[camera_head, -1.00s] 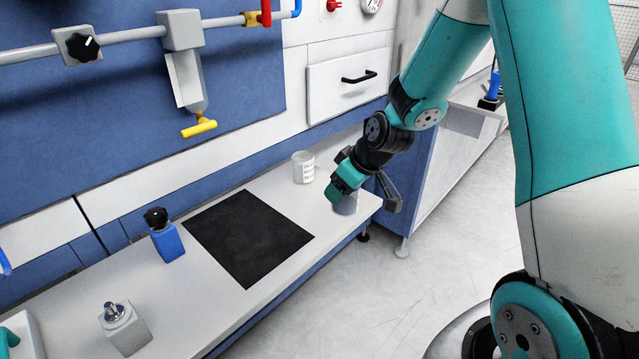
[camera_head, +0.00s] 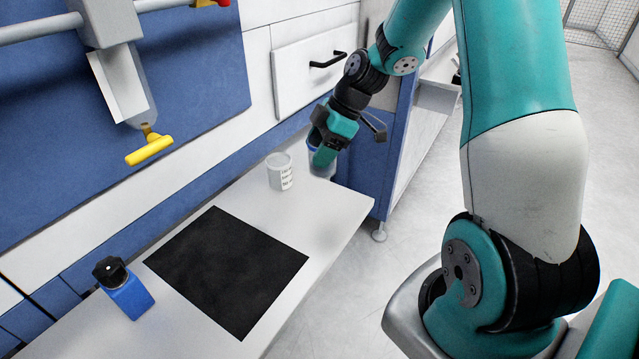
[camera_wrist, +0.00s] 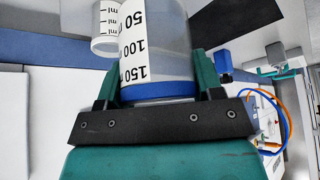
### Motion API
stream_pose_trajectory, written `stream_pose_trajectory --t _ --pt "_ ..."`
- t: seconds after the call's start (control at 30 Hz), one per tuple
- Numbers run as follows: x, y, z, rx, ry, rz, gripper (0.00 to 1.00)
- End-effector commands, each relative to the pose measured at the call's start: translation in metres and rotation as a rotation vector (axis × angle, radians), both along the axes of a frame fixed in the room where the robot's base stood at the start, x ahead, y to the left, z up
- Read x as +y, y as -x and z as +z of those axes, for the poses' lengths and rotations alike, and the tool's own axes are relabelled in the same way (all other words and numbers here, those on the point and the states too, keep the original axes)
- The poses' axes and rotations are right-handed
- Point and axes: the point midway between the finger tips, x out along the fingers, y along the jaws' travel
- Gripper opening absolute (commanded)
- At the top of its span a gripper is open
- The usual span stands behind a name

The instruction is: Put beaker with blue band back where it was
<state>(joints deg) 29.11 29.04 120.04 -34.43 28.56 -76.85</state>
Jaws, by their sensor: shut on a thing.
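The beaker with the blue band (camera_wrist: 160,45) is clear, with black 50, 100 and 150 marks, and its blue band is near my gripper in the wrist view. My gripper (camera_wrist: 155,85) is shut on it, one teal finger on each side. In the head view my gripper (camera_head: 328,140) is at the far end of the bench, and the beaker (camera_head: 322,166) hangs upright below it, partly hidden by a finger. I cannot tell whether its base touches the bench.
A second clear beaker (camera_head: 281,172) stands on the bench (camera_head: 325,215) just left of the held one. It also shows in the wrist view (camera_wrist: 106,28). A black mat (camera_head: 228,268) lies nearer, with a blue bottle (camera_head: 126,290) to its left. Bare bench lies between mat and front corner.

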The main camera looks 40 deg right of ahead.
Motion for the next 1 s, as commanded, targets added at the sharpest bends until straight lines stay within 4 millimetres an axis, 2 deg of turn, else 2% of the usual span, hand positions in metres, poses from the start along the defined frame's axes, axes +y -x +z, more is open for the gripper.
stream_pose_trajectory --t 0.03,0.13,0.37,0.53,0.67,0.97,1.0 --pt "0.001 0.001 -0.015 0.007 -0.003 0.000 0.34" --pt "0.000 0.001 -0.036 0.004 -0.002 -0.002 0.34" --pt "-0.002 0.001 -0.060 0.001 0.000 -0.004 0.34" --pt "-0.002 0.001 -0.085 0.003 0.000 -0.005 0.34" --pt "-0.002 0.001 -0.095 0.001 0.001 -0.004 0.34" --pt "-0.002 0.001 -0.098 0.000 0.001 -0.005 0.34" --pt "-0.002 0.001 -0.097 0.000 0.001 -0.005 0.65"
